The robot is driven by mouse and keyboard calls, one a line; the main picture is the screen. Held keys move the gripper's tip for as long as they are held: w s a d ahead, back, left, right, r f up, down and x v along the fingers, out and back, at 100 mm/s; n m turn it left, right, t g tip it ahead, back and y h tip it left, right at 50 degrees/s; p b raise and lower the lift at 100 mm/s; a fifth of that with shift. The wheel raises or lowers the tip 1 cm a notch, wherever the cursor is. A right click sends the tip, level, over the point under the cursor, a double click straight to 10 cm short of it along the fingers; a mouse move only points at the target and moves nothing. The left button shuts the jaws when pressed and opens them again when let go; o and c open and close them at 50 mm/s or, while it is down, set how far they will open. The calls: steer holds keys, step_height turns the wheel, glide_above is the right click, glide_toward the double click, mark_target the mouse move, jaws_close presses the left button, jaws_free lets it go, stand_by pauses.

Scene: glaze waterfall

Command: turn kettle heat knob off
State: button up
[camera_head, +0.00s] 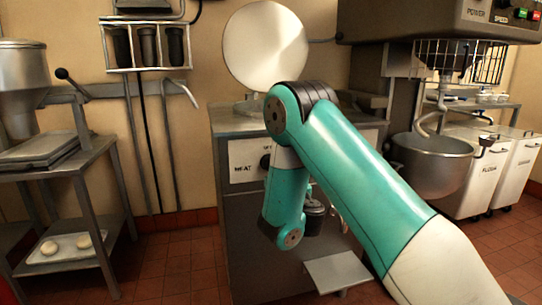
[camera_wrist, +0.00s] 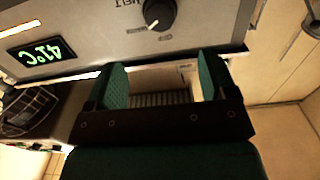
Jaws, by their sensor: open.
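In the head view, the kettle is a metal cabinet (camera_head: 245,225) with a round raised lid (camera_head: 265,48). Its pale front panel (camera_head: 243,175) is lettered "HEAT", and a dark knob (camera_head: 265,161) shows partly beside my arm. In the wrist view, a black round knob (camera_wrist: 159,13) with a white pointer mark sits on a grey panel, cut by the top edge. A green display (camera_wrist: 41,50) reads about 41°C, turned over. My gripper (camera_wrist: 162,76) is open and empty, its green fingers apart, below the knob in the picture and not touching it. My arm hides it in the head view.
A mixer with a steel bowl (camera_head: 433,165) stands at the right, with white bins (camera_head: 490,170) behind. A metal stand (camera_head: 75,165) is at the left. A small metal step (camera_head: 338,270) juts out low before the cabinet. The tiled floor at left centre is clear.

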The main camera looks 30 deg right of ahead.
mark_target(265, 160)
steer(key=shift+p+x, duration=6.3)
steer(key=shift+p, duration=1.3)
steer(key=shift+f, duration=0.1)
steer(key=shift+c, duration=0.3)
steer(key=c, duration=0.8)
